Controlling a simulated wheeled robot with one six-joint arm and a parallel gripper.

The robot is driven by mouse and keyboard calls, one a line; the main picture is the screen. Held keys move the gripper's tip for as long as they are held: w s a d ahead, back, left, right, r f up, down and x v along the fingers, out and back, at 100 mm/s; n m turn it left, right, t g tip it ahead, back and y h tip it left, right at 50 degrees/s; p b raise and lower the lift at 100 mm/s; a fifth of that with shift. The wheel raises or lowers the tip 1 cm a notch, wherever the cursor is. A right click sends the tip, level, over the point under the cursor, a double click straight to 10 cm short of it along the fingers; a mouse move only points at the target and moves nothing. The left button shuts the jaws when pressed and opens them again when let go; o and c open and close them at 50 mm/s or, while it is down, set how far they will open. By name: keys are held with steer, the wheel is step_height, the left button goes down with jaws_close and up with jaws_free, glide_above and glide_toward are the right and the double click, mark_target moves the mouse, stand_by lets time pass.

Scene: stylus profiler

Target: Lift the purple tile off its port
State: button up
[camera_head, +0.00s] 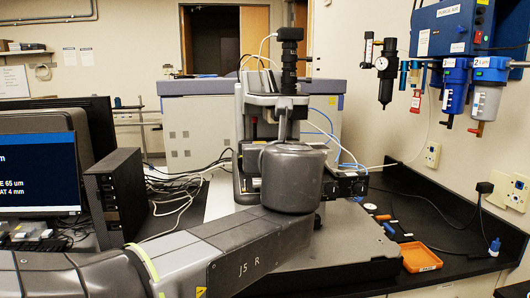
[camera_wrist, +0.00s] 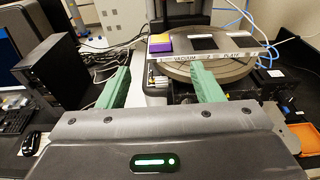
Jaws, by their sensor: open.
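The port under the tile is hidden. In the head view, my arm hides the tile and my gripper.
The plate rests on a round grey stage (camera_wrist: 212,70), with dark squares right of the tile. The instrument's column (camera_head: 290,75) rises behind. A black computer tower (camera_head: 117,190) stands left. An orange tray (camera_head: 420,257) sits on the black bench at right. Blue tubes and cables run nearby.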

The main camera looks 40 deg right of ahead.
steer(key=x, duration=1.2)
steer(key=shift+w+d+p, duration=0.25)
steer(key=shift+w+p, duration=0.1)
jaws_close()
